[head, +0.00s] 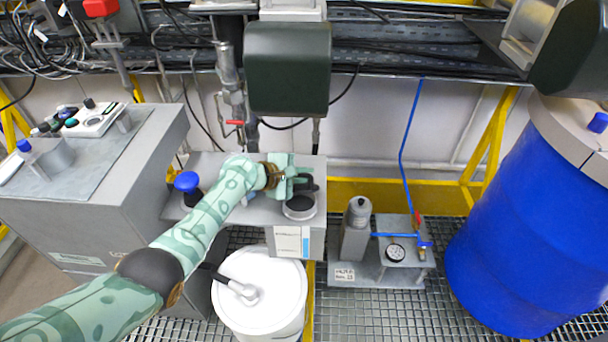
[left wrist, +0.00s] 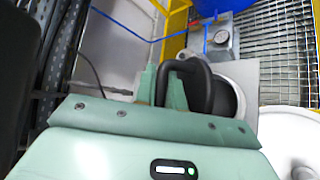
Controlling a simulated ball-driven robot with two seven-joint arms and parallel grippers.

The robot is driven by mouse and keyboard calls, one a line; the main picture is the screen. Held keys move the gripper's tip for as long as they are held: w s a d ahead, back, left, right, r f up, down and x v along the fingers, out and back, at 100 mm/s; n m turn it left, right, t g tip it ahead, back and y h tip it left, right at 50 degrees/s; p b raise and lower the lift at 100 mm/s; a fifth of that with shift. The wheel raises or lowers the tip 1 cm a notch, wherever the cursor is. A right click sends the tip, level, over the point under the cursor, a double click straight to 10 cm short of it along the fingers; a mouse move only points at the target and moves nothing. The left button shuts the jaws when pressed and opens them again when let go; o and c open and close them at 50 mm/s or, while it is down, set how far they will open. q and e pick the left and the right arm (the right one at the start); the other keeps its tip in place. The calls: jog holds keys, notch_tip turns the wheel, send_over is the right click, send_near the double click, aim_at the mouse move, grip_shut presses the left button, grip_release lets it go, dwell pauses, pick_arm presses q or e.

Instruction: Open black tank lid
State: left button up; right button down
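The black tank lid handle (head: 308,184) stands over a round grey neck (head: 300,212) on a grey metal box in the head view. In the left wrist view the handle (left wrist: 206,82) is a thick black loop. My left gripper (head: 287,186) is at the handle, with its pale green fingers (left wrist: 162,88) on either side of one leg of the loop, close against it. Dark surface shows inside the neck; I cannot tell whether the lid is seated or raised. My right gripper is not in view.
A white drum (head: 262,304) stands in front of the grey box. A blue knob (head: 187,181) is beside my left arm. A dark green box (head: 288,68) hangs above. A small pump unit (head: 357,228) and a large blue drum (head: 535,235) are to the right.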

pick_arm(q)
jog(key=shift+o, duration=0.4)
jog(key=shift+s+a+r+p, duration=0.15)
jog(key=shift+a+r+p, duration=0.15)
jog(key=shift+p, duration=0.1)
jog(key=p+v, duration=0.4)
jog(key=v, duration=0.2)
jog(key=shift+d+r, duration=0.1)
jog(key=p+v, duration=0.2)
jog(key=v, duration=0.7)
jog(key=shift+s+a, duration=0.2)
jog(key=shift+a, duration=0.05)
